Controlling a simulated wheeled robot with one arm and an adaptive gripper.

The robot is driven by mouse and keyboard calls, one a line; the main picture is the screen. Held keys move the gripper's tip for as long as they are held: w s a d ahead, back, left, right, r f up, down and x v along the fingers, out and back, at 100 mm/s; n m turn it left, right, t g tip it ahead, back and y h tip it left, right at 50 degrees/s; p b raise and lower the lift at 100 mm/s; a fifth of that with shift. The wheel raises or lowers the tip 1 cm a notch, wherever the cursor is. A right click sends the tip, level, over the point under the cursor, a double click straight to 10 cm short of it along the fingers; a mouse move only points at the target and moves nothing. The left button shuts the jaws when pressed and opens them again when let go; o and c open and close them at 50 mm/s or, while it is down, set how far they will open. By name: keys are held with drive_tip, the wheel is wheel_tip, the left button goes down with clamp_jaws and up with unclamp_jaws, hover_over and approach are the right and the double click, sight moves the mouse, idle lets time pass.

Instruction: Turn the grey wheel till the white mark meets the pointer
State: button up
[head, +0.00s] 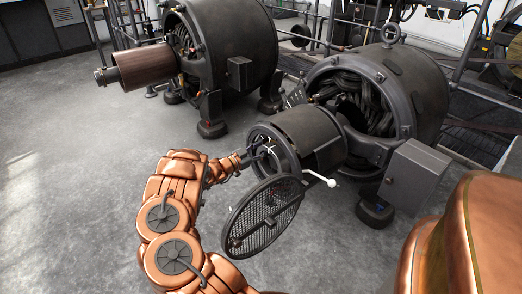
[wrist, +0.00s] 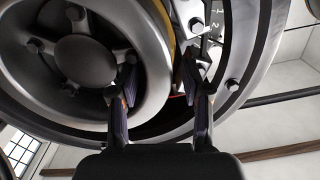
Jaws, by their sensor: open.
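The grey wheel (wrist: 88,62) fills the left of the wrist view, with a round hub and several bolts. In the head view it is the open end of the nearer machine's drum (head: 283,155), partly hidden by my arm. My gripper (wrist: 160,78) is open at the wheel's right rim. Its left finger lies over the rim and its right finger is outside it; I cannot tell whether they touch. A pale bolted piece (wrist: 189,50), perhaps the pointer, is beside a numbered scale (wrist: 216,28). I cannot make out the white mark for sure.
A round mesh guard (head: 262,214) stands swung out below the wheel, close to my arm. A white-tipped lever (head: 320,178) sticks out beside it. A second dynamo (head: 228,45) with a brown pulley (head: 145,67) stands behind. The floor (head: 70,180) at left is clear.

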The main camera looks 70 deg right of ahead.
drive_tip(key=v, duration=1.2)
idle(0.4)
